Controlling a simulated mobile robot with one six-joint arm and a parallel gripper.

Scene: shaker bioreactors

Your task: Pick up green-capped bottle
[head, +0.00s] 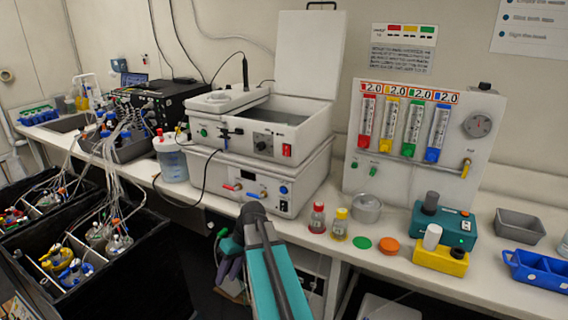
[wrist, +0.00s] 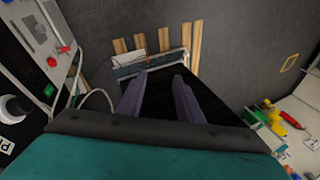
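In the head view a red-capped bottle (head: 317,218) and a yellow-capped bottle (head: 340,224) stand upright on the bench, right of my arm. In the head view my gripper is partly hidden behind my teal arm, low at the bench's front edge.
A black box (head: 150,262) holding several tubed bottles stands at left, below the bench. A stacked white device (head: 262,170) stands behind my arm. A flowmeter panel (head: 350,175), a teal device (head: 443,222), a grey tray (head: 519,227) and a blue rack (head: 540,272) occupy the right side.

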